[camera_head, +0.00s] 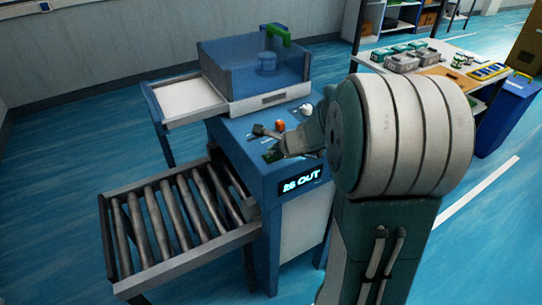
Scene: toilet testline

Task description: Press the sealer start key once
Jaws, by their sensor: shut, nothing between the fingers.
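The sealer is a blue machine (238,141) with a clear-walled box (225,70) on top and a lit display reading "2S OUT" (302,181) on its front. A small orange round button (279,125) stands on its blue top, close behind my gripper. I cannot tell whether this is the start key; no key label is readable. My gripper (270,152) is shut and empty, over the front part of the blue top, left of my large arm joint. I cannot tell whether its tips touch the surface. My arm hides the machine's right side.
A roller conveyor (172,225) adjoins the machine at the front left. A white tray (187,98) sits at the back left. A table with grey boxes (402,63) and a blue bin (505,112) stand at the right. The blue floor at far left is free.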

